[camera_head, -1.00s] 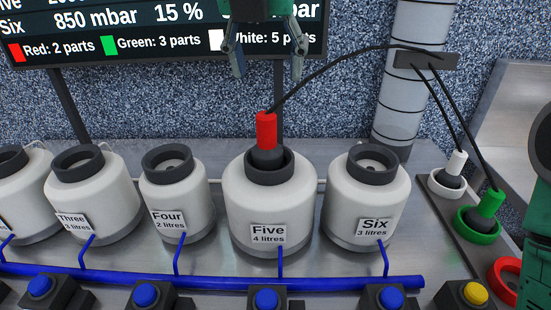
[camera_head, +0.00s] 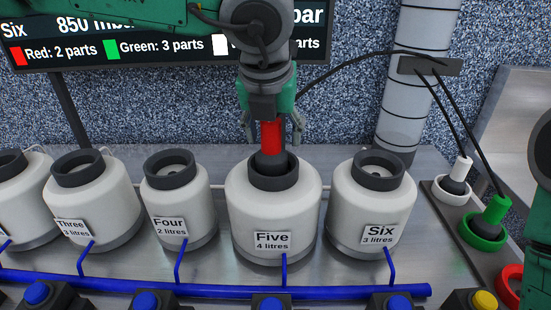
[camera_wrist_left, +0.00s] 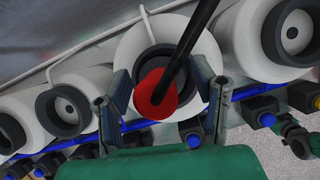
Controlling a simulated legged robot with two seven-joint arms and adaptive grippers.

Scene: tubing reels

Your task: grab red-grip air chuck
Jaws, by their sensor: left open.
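The red-grip air chuck (camera_head: 271,138) stands upright in the dark mouth of the white tank marked Five (camera_head: 272,215). Its black hose runs up and right to a bracket. My left gripper (camera_head: 271,132) is open, with its fingers on both sides of the red grip. In the left wrist view the red grip (camera_wrist_left: 156,94) lies between the two open fingers, with visible gaps. The top of the grip is hidden behind the gripper in the head view. A green part at the head view's right edge looks like my right arm; its gripper is not visible.
Tanks Four (camera_head: 178,210) and Six (camera_head: 372,215) flank tank Five. White (camera_head: 459,170) and green (camera_head: 489,220) chucks sit in holders at right, with hoses from a bracket (camera_head: 430,66). A blue pipe (camera_head: 220,291) and several buttons line the front.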

